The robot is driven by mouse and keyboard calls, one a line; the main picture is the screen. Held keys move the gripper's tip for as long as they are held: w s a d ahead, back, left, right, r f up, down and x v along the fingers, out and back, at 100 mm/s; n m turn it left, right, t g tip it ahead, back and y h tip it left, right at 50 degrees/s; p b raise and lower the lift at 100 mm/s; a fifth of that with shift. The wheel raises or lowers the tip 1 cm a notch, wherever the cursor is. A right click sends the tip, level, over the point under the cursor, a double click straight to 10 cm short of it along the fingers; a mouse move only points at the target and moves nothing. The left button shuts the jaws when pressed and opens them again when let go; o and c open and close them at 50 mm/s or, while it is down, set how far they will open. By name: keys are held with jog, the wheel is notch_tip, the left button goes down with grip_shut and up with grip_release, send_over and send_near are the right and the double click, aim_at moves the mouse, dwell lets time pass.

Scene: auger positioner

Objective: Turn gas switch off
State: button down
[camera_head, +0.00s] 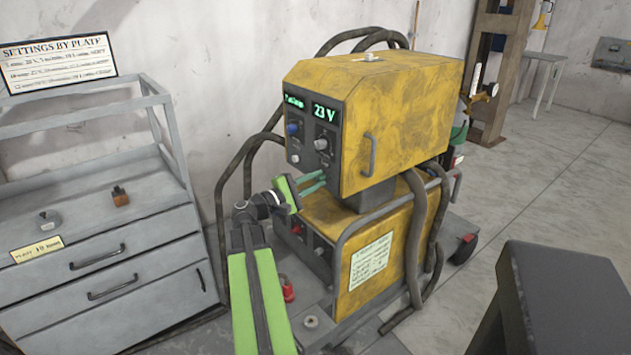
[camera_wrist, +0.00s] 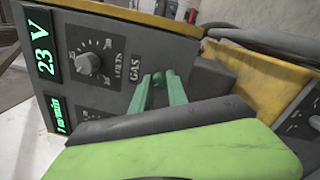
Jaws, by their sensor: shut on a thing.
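The yellow welding machine (camera_head: 400,120) has a dark front panel with a lit display (camera_head: 325,113) reading 23 V. In the wrist view the panel is turned on its side, and the GAS label (camera_wrist: 136,72) shows right beside my fingertips. My gripper (camera_head: 321,181) has its green fingers up against the lower right of the panel. In the wrist view my gripper (camera_wrist: 163,80) is closed at the gas switch's place. The switch itself is mostly hidden by the fingers, so its position cannot be read.
The volts knob (camera_wrist: 88,63) sits close to my fingers. A blue knob (camera_head: 292,128) and a pale knob (camera_head: 294,158) are on the panel's left. A grey drawer cabinet (camera_head: 110,255) stands at left. A dark block (camera_head: 570,300) fills the front right. Thick hoses hang around the machine.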

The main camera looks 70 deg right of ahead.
jog(key=shift+s+a+f, duration=0.1)
jog(key=shift+s, duration=0.05)
dwell(0.3)
jog(key=c, duration=1.3)
grip_release()
jog(key=b+v, duration=0.1)
jog(key=v, duration=1.6)
jog(key=shift+a+r, duration=0.15)
jog(key=shift+r, duration=0.05)
